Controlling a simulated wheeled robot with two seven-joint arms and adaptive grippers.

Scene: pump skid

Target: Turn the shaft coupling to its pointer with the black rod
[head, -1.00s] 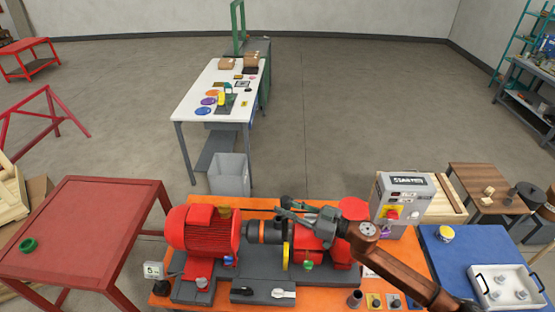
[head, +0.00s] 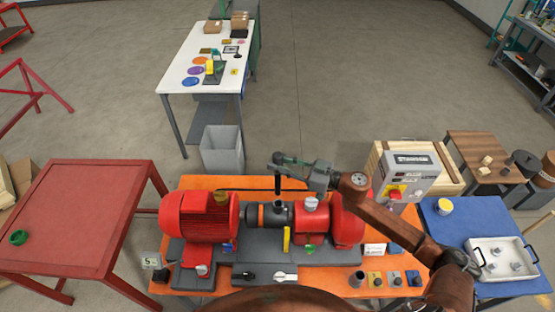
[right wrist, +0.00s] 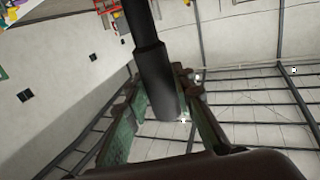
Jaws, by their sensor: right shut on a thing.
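The shaft coupling (head: 266,216), dark with an orange band, sits between the red motor (head: 200,216) and the red pump (head: 346,226). A narrow upright yellow piece (head: 286,240) stands at its right front; I cannot tell if it is the pointer. My right gripper (head: 280,163) is above the coupling, shut on the black rod (head: 278,184), which hangs down toward the coupling. I cannot tell whether its tip touches. In the right wrist view the rod's thick end (right wrist: 157,80) is between the green fingers (right wrist: 165,115). My left gripper is out of view.
The skid stands on an orange table (head: 330,279). A grey control box (head: 408,172) is at right, by a blue mat (head: 443,216) with a white tray (head: 500,272). Small blocks (head: 374,279) line the front right. A grey bin (head: 222,150) stands behind; a red table (head: 70,220) is left.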

